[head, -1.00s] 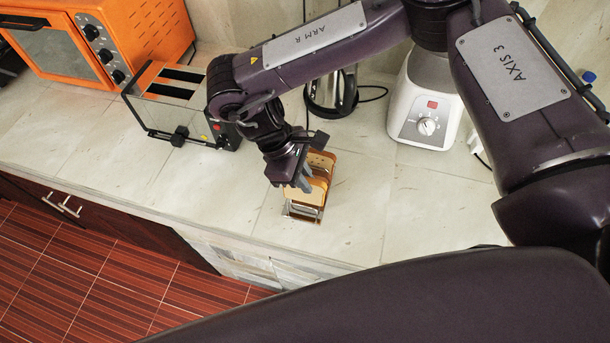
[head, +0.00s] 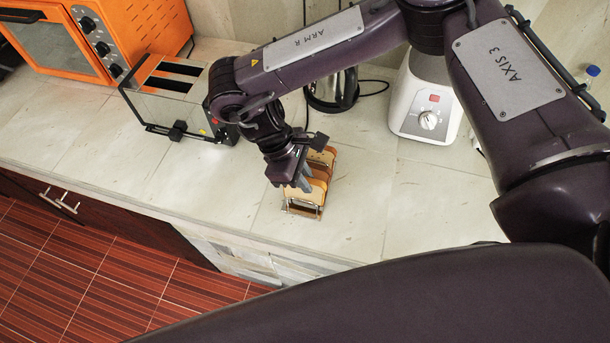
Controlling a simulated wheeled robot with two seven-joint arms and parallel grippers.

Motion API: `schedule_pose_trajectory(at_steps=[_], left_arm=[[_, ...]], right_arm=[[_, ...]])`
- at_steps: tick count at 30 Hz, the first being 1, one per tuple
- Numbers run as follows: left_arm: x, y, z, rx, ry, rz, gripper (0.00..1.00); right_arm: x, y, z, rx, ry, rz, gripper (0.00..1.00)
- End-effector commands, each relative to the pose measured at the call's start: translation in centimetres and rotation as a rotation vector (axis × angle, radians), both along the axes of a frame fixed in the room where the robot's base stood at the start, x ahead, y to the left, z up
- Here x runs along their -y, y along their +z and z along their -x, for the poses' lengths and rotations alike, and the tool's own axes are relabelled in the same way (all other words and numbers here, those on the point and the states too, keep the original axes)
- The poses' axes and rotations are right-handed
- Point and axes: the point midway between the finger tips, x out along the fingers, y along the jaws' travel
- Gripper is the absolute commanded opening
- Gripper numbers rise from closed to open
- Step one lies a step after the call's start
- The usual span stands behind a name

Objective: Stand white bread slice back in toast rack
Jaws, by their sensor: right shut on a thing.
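The toast rack (head: 301,210) stands on the stone counter near its front edge, with a metal wire frame showing low down. Bread slices stand in it: one at the back (head: 322,160) with a brown crust, and a pale slice (head: 313,194) at the front. My right gripper (head: 304,184) points down over the rack and is shut on the pale front slice, which sits upright at or in the rack. The gripper hides part of the slices, so I cannot tell whether the slice rests fully on the rack's bottom. My left gripper is not in view.
A steel toaster (head: 170,95) stands left of the rack, with an orange oven (head: 105,40) behind it. A white blender base (head: 427,105) stands at the back right and a metal kettle (head: 332,92) behind my arm. The counter left and right of the rack is clear.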

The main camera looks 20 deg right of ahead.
Motion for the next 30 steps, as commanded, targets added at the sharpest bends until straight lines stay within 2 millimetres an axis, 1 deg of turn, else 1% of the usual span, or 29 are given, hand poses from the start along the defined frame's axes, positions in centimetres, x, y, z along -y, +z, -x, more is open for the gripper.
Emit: schedule_pose_trajectory(at_steps=[30], left_arm=[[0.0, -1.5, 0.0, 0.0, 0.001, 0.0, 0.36]], right_arm=[[0.0, -2.6, 0.0, 0.0, 0.0, 0.0, 0.0]])
